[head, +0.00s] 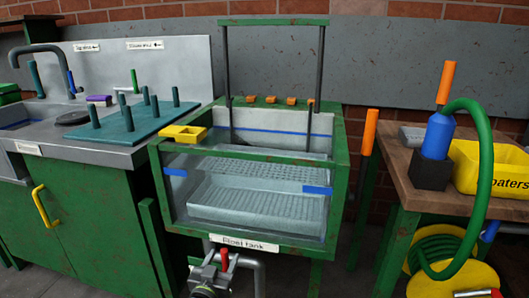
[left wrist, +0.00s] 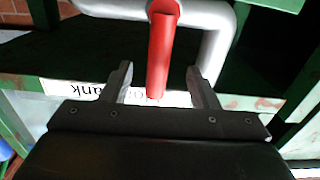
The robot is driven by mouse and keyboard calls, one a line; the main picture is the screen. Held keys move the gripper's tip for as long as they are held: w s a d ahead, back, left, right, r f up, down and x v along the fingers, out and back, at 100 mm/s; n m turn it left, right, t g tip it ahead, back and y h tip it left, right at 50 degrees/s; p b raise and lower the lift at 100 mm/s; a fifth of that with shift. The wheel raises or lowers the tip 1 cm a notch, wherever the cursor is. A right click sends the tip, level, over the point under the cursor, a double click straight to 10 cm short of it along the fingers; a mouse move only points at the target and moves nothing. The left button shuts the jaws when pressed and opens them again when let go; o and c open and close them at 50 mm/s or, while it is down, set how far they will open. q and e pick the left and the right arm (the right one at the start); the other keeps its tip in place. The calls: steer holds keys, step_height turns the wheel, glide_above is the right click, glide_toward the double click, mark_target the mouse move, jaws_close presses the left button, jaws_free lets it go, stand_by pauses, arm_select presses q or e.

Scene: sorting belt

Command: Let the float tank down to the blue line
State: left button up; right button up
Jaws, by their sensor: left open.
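The float tank (head: 340,185) is a green-framed box with a clear front and a name plate. A blue line (head: 278,132) runs along its inner back wall, and blue marks (head: 317,190) sit on the front glass. A perforated grey tray (head: 245,205) shows inside. I cannot make out the water surface clearly. A grey drain pipe with a red valve handle (head: 224,258) is under the tank. My left gripper (head: 213,271) is open at the valve. In the left wrist view the red handle (left wrist: 160,50) stands between its spread fingers (left wrist: 159,68), apart from both. My right gripper is not seen.
A sink counter with a teal peg board (head: 130,125) stands at the left. At the right, a wooden bench (head: 405,180) holds a blue bottle-like part (head: 438,135) with a green hose (head: 487,160) and a yellow bin (head: 510,172). An orange-handled rod (head: 369,132) stands beside the tank.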

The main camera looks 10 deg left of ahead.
arm_select(q)
steer(key=shift+s, duration=0.5)
steer(key=s, duration=0.3)
steer(key=shift+s+b, duration=0.25)
steer(key=shift+b, duration=0.05)
steer(key=s+b, duration=0.1)
steer(key=s, duration=0.2)
steer(key=shift+s+r, duration=0.1)
steer(key=shift+s, duration=0.1)
steer(key=shift+s, duration=0.1)
